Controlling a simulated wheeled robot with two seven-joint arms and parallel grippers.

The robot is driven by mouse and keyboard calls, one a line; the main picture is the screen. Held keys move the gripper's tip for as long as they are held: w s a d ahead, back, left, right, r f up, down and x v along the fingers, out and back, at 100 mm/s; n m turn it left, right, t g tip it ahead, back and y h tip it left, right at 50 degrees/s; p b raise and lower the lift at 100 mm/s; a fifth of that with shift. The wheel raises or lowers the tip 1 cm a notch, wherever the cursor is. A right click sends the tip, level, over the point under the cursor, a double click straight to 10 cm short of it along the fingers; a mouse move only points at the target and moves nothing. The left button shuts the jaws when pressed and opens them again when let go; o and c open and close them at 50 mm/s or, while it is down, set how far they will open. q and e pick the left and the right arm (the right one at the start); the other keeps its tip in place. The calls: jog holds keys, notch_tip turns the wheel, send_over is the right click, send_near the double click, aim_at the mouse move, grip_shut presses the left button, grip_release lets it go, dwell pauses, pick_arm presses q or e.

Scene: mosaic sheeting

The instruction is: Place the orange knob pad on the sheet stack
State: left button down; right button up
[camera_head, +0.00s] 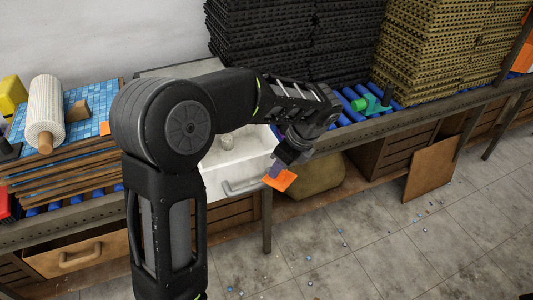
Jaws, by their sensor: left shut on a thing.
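The orange knob pad (284,181) hangs tilted at the tip of my left gripper (279,165), which is shut on it. A small purple part shows between the jaws and the pad. The pad is in front of the white basin's handle, apart from the bench. A stack of boards with a blue mosaic sheet (84,98) on top stands at the far left, well away from the pad; I take it as the sheet stack. My arm hides its right side. My right gripper is not in view.
On the blue sheet lie a white roll (45,108) and a brown block (79,111). Tall black stacks (290,40) and a yellow-brown stack (440,45) stand at the back. A green object (371,105) sits on blue rollers. An open drawer (75,254) juts out below left.

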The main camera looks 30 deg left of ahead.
pick_arm(q)
jog(key=s+d+f+n+g+b, duration=0.1)
jog(key=d+f+n+g+b, duration=0.2)
jog(key=d+f+n, duration=0.5)
notch_tip(320, 180, down, 2)
jog(key=shift+s+d+f+b, duration=0.1)
jog(key=shift+s+d+b, duration=0.1)
jog(key=shift+d+b, duration=0.7)
